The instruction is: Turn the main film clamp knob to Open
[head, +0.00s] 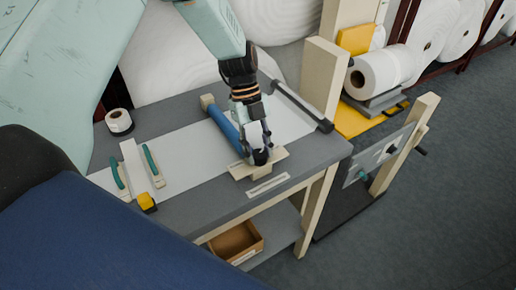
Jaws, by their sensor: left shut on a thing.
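The main film clamp knob (261,157) is a small dark knob at the near end of the blue bar, mostly hidden by my gripper. It sits over a beige block (272,162) near the table's front edge. My left gripper (258,150) comes down from above and is shut on the knob. The blue bar (222,127) lies across a white film strip (180,152). A pale label strip (268,185) lies in front of the block, its text too small to read. My right gripper is not in view.
A black bar (303,107) crosses the strip's right end. A wooden-post stand (405,145) is at right. A cardboard box (236,243) sits below.

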